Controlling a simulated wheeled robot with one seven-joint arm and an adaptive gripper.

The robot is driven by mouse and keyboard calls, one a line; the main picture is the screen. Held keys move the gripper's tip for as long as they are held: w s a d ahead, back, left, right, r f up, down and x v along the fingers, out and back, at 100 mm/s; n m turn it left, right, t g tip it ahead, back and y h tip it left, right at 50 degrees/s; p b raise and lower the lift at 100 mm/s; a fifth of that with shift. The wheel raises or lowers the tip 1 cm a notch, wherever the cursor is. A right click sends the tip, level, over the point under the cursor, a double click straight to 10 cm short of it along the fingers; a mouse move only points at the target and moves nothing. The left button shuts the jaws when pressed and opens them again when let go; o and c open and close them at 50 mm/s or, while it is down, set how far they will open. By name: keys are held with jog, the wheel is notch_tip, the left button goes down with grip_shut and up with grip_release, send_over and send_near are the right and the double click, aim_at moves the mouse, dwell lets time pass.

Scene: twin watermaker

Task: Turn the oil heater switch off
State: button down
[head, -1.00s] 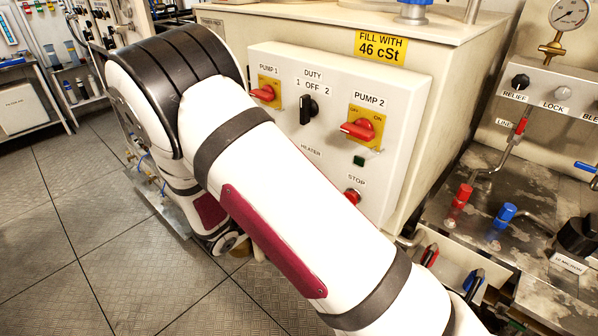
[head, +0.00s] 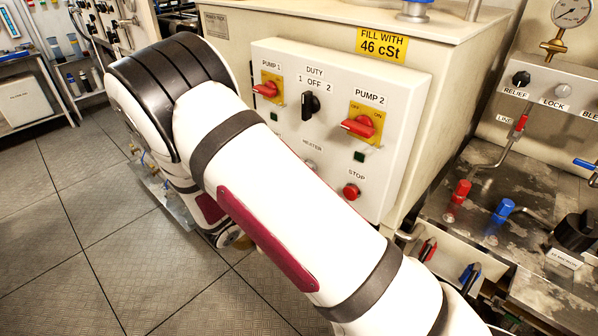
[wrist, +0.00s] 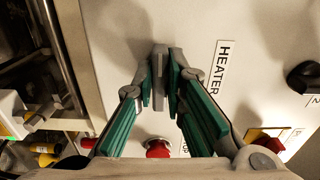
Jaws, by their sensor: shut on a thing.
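The control panel (head: 400,150) is a pale upright plate with a HEATER label (head: 312,146). In the wrist view the HEATER label (wrist: 221,70) lies right of my fingers. My gripper (wrist: 161,80) has its two green-padded fingers closed together at the panel, on the grey heater switch (wrist: 158,58). The fingertips hide much of the switch, and its exact setting cannot be read. My gripper is out of sight in the head view.
The red STOP button (head: 351,191) sits close by at lower right. The red PUMP 2 handle (head: 360,127), red PUMP 1 handle (head: 265,89) and black DUTY knob (head: 309,106) are above. Red and blue valves (head: 502,208) stand on the bench at right.

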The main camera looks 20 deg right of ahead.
jog(key=shift+a, duration=0.1)
jog(key=c, duration=1.6)
grip_release()
jog(key=shift+c, duration=0.2)
jog(key=v, duration=1.2)
